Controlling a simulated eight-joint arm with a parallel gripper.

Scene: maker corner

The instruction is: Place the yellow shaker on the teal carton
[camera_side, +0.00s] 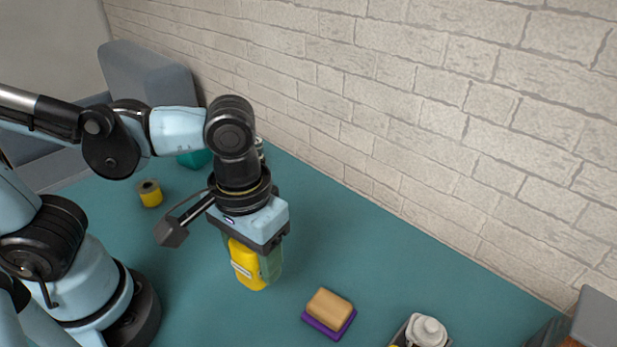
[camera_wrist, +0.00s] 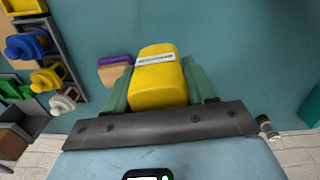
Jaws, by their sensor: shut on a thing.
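My gripper (camera_side: 262,255) is shut on a yellow, rounded block-like thing with a white label, which I take to be the yellow shaker (camera_side: 245,268). In the wrist view the shaker (camera_wrist: 157,88) sits between the two green fingers of my gripper (camera_wrist: 156,75). I cannot tell for sure how far its lower end is above the table. The teal carton (camera_side: 195,159) is at the back left in the side view, mostly hidden behind my arm. A teal edge of it shows at the right of the wrist view (camera_wrist: 311,106). The shaker is well apart from the carton.
A sponge-like tan block (camera_side: 329,305) on a purple base lies right of my gripper. A small yellow spool-like thing (camera_side: 150,195) stands left. A metallic jar (camera_wrist: 267,127) stands near the wall. Bins (camera_wrist: 62,60) with coloured items are farther right in the side view. A brick wall runs behind.

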